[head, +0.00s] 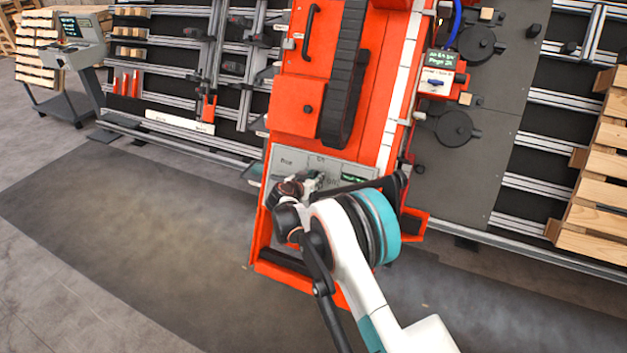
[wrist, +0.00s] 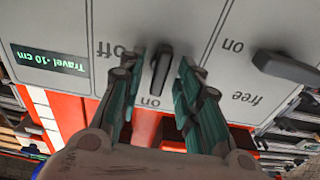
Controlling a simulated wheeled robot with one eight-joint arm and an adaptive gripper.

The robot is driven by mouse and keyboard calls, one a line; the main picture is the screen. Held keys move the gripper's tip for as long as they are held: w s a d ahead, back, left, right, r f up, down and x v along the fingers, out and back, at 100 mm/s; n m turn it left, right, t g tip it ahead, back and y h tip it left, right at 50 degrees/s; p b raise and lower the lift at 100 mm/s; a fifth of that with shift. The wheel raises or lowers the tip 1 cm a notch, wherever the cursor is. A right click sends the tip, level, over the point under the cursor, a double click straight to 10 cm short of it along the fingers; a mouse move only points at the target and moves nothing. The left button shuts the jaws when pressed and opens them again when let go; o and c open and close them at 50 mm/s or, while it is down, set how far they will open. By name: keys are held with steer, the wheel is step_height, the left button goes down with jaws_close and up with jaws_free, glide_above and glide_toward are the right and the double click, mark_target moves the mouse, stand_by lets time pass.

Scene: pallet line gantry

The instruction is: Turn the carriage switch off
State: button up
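The grey control panel (wrist: 205,45) fills the wrist view, its labels upside down. A black switch lever (wrist: 160,68) sits on it between "off" at upper left and "on" just below. The lever stands nearly upright in the picture, its lower end near "on". My gripper (wrist: 157,80) is open, with one teal-padded finger on each side of this lever. Gaps show between fingers and lever, and I see no clear contact. In the head view my gripper (head: 303,184) is over the panel (head: 340,168) on the orange carriage (head: 297,108), and hides most of the switch.
A second black lever (wrist: 287,68) with "on" and "free" labels is to the right. Another small control box (head: 436,82) is on the gantry. Stacked wooden pallets (head: 600,200) stand at right.

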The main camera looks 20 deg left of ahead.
jaws_close()
steer(key=shift+n, duration=0.3)
steer(key=n, duration=0.3)
steer(key=shift+n+y, duration=0.3)
steer(key=shift+n, duration=0.1)
steer(key=n, duration=0.4)
steer(key=shift+n, duration=0.4)
steer(key=n, duration=0.4)
steer(key=shift+a+n+g+y, duration=0.1)
steer(key=shift+n+g+y, duration=0.2)
steer(key=n, duration=0.4)
steer(key=shift+f+n, duration=0.1)
steer(key=shift+n, duration=0.2)
steer(key=shift+s, duration=0.1)
